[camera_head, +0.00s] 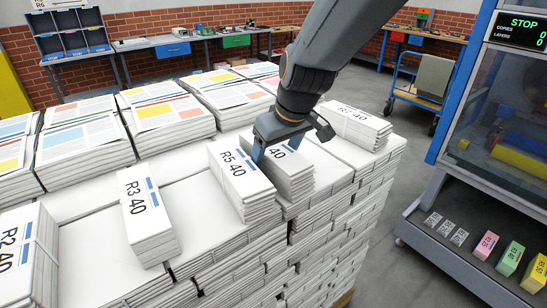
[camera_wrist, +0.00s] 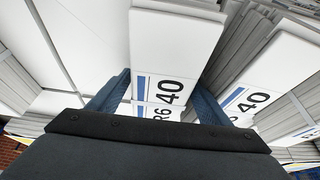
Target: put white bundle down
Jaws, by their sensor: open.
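The white bundle marked R6 40 (camera_head: 292,180) rests on top of the big stack of white bundles (camera_head: 330,225), just right of the bundle marked R5 40 (camera_head: 235,180). My gripper (camera_head: 292,141) is open, with one finger on each side of the far end of the R6 40 bundle. In the wrist view, the R6 40 bundle (camera_wrist: 175,40) lies between my two spread fingers (camera_wrist: 160,100). The R5 40 bundle (camera_wrist: 290,75) is at the right there, close to one finger. Whether a finger touches either bundle I cannot tell.
More labelled bundles lie on the stack: R3 40 (camera_head: 148,215), R2 40 (camera_head: 20,255) and one at the far right (camera_head: 357,125). Printed newspaper piles (camera_head: 165,110) stand behind. A machine (camera_head: 500,120) with a blue frame is at the right, across open floor (camera_head: 385,225).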

